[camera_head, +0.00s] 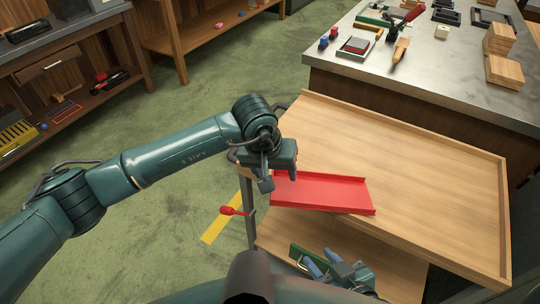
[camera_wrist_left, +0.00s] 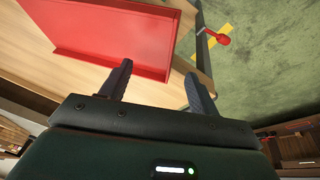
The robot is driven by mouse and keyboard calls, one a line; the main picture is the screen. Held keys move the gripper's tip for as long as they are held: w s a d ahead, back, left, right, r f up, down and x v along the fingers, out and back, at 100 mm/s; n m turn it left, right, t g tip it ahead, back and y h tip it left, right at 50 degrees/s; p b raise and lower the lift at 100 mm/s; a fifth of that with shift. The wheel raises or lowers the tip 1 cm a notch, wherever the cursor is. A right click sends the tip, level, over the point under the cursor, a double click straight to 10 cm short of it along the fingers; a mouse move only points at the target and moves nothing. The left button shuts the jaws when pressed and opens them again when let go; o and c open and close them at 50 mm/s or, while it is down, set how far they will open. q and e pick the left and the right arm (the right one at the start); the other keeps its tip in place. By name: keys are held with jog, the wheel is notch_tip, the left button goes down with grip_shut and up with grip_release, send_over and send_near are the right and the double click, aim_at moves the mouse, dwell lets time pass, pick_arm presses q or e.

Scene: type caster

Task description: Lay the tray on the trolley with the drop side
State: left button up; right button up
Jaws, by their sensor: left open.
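The red tray (camera_head: 322,192), flat with low raised sides, is over the lower left edge of the wooden trolley top (camera_head: 420,170). I cannot tell whether it rests on the wood. It also shows in the left wrist view (camera_wrist_left: 110,35). The trolley top has raised rims along its far and right sides. My left gripper (camera_head: 268,184) is open at the tray's left end; in the wrist view its fingers (camera_wrist_left: 158,74) stand apart near the tray's corner. My right gripper (camera_head: 318,262) is low by the trolley's lower shelf (camera_head: 385,262), its fingers apart.
A red lever (camera_head: 232,211) sticks out beside the trolley's left post. A yellow strip (camera_head: 219,224) lies near it on the green floor. A green bar (camera_head: 308,257) is by my right gripper. A metal-topped bench (camera_head: 450,65) with tools and blocks stands behind the trolley.

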aim_at(279, 183)
pick_arm(q)
jog(key=shift+x, duration=1.65)
jog(key=shift+c, duration=0.3)
grip_shut()
